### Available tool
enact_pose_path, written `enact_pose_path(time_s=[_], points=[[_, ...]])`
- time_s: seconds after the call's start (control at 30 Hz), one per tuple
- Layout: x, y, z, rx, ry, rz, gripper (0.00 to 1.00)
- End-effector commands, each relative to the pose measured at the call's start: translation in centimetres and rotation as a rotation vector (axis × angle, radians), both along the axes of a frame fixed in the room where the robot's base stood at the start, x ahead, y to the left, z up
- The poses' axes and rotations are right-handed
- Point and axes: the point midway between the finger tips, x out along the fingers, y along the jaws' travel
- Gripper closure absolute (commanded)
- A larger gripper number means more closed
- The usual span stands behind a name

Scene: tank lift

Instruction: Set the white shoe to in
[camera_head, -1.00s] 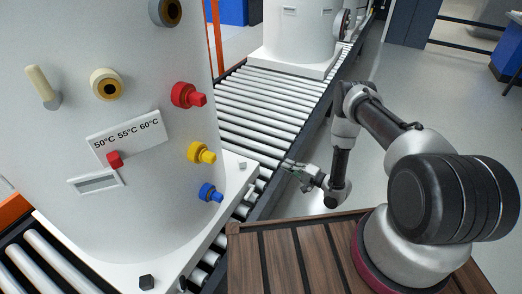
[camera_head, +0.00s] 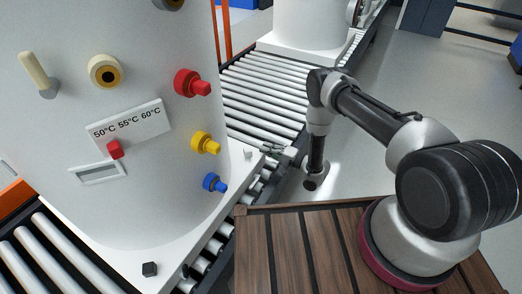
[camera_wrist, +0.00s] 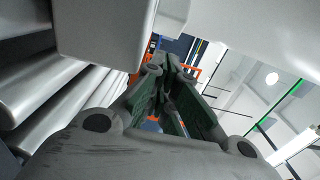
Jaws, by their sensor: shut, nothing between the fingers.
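The white shoe (camera_head: 248,154) is a small pale block at the right edge of the tank's white base plate, near the rollers. My gripper (camera_head: 265,148) is just right of it in the head view, its fingers pointing left. In the wrist view my gripper (camera_wrist: 168,72) has its fingers drawn together at the tips, with nothing visible between them. A pale block, probably the white shoe (camera_wrist: 105,30), looms close at the upper left of the fingers. I cannot tell whether they touch. A black shoe (camera_head: 149,269) sits at the plate's front edge.
The white tank (camera_head: 150,205) carries red (camera_head: 190,83), yellow (camera_head: 205,143) and blue (camera_head: 214,183) knobs on its right side. A roller conveyor (camera_head: 265,95) runs behind. A slatted wooden deck (camera_head: 290,245) lies in front. Floor right of the conveyor is clear.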

Motion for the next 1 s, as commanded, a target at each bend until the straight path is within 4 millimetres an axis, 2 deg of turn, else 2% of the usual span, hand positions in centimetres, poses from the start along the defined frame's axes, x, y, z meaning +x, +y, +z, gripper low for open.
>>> enact_pose_path(time_s=[0.03,0.2,0.6,0.77,1.0], points=[[-0.3,0.9,0.0,0.0,0.001,0.004,1.0],[-0.6,2.3,0.0,0.0,0.001,0.002,1.0],[-0.6,2.7,0.0,-0.001,0.001,0.0,1.0],[-0.9,3.8,0.0,0.0,0.0,0.003,1.0],[-0.9,3.9,0.0,0.0,0.0,0.004,1.0]])
